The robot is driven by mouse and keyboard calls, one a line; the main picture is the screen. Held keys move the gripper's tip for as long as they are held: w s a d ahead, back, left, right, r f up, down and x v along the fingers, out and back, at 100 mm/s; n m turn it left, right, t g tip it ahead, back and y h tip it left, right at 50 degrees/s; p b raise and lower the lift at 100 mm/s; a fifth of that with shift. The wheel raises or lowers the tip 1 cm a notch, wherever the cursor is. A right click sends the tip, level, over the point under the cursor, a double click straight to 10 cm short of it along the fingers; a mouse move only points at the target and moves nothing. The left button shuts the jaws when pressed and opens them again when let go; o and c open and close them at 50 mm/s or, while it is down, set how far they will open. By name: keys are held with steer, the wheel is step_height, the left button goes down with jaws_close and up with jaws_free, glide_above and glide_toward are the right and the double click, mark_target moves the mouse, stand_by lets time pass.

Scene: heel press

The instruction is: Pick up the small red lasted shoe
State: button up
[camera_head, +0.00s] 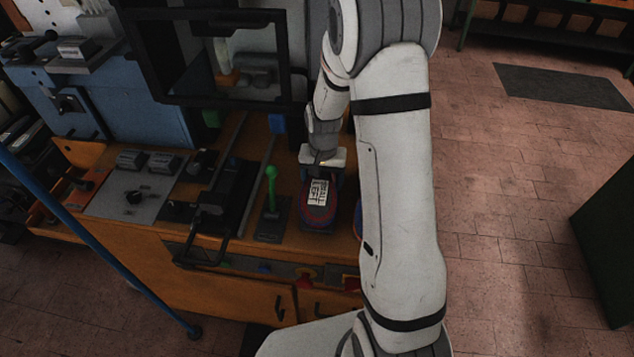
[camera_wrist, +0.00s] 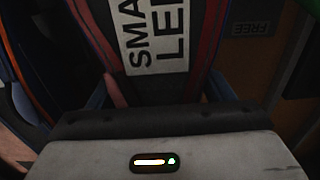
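A small dark red shoe (camera_head: 318,212) with a white printed label lies on the orange bench, toe towards the front, with some blue around its edge. In the wrist view the red shoe (camera_wrist: 207,38) fills the top middle; its label shows the cut-off letters "SMA" and "LE". My gripper (camera_head: 322,170) is right at the shoe's back end, over or around it. In the wrist view the gripper's pale body covers the bottom. The fingertips are not clear in either view, so I cannot tell whether they touch the shoe.
A green-knobbed lever (camera_head: 271,187) stands just left of the shoe. A black-framed machine guard (camera_head: 210,100) is behind it. Another reddish-blue item (camera_head: 357,218) is mostly hidden by my arm.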

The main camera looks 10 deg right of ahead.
steer(key=c, duration=1.1)
steer(key=shift+r, duration=0.1)
